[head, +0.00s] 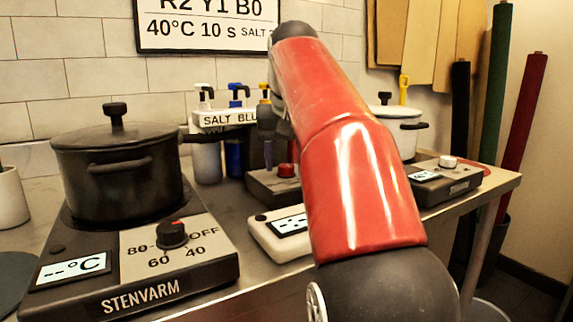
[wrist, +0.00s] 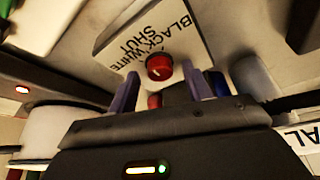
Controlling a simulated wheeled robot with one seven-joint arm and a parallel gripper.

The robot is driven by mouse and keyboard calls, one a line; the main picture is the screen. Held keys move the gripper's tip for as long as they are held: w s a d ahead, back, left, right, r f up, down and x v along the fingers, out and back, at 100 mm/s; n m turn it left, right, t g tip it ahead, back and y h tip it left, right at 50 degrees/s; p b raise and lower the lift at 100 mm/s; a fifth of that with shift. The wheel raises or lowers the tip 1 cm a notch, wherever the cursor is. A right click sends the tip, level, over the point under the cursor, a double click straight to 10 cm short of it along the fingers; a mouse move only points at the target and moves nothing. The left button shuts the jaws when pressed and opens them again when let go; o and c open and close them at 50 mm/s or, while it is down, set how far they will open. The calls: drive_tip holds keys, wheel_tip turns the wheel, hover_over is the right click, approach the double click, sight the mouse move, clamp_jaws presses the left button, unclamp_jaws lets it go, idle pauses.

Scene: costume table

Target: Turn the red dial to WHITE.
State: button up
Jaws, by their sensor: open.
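The red dial (wrist: 159,67) sits on a pale panel (wrist: 120,38) with the words BLACK, WHITE and SHUT around it in the wrist view. A small pale mark shows on the dial; which word it points at I cannot tell for sure. In the head view the dial (head: 287,170) is on a dark box (head: 262,189) behind my red arm. My gripper (wrist: 161,76) is open, its two purple fingers on either side of the dial in the wrist view. In the head view my gripper (head: 268,150) is partly hidden, just above the box; contact cannot be told.
A black pot (head: 115,165) stands on the STENVARM hot plate (head: 185,262) at left. Pump bottles in a labelled rack (head: 225,119) stand behind the dial box. A white scale (head: 265,238) lies in front. A white pot (head: 405,140) and another dial unit (head: 455,187) are at right.

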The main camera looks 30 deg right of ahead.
drive_tip(key=shift+f, duration=0.15)
drive_tip(key=shift+c, duration=0.4)
drive_tip(key=c, duration=0.9)
